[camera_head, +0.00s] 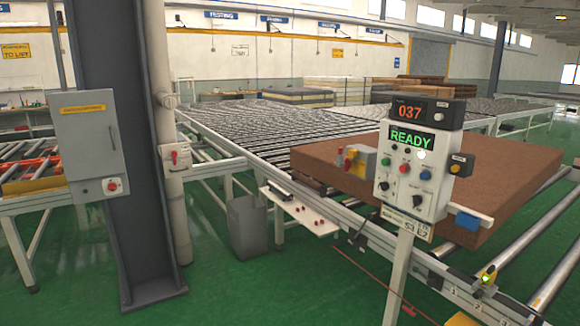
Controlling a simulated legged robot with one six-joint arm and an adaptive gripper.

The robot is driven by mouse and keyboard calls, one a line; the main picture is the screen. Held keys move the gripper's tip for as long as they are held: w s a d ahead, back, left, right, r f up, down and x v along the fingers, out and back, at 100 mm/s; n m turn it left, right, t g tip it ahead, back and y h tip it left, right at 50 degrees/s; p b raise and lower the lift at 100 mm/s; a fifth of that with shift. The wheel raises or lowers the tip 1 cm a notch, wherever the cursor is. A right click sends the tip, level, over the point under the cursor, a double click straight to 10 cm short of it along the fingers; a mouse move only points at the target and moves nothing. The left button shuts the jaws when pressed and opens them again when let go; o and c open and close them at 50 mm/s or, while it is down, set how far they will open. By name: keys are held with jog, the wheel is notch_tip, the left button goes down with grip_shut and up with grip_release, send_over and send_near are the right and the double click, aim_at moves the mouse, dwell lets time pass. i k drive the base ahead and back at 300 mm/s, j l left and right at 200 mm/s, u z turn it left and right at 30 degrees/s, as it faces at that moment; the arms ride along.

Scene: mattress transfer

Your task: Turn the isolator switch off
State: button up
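Two red switches show at the left. A small pale box on the light post carries a red switch (175,157). A grey cabinet (89,138) with a yellow label hangs on the dark steel column, and a red round knob (111,186) sits on a small plate at its lower right corner. I cannot tell which one is the isolator, and the knob positions are too small to read. My gripper is not in view.
A control panel (420,165) on a pale post reads READY and 037. Behind it a brown mattress block (330,160) lies on a roller conveyor (260,130). The dark column (125,230) and a grey bin (248,228) stand on the green floor. Open floor (270,290) lies in front.

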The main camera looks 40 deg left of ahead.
aim_at(348, 164)
jog(key=u, duration=1.3)
jog(key=i+j+z, duration=0.1)
jog(key=i+j, duration=2.35)
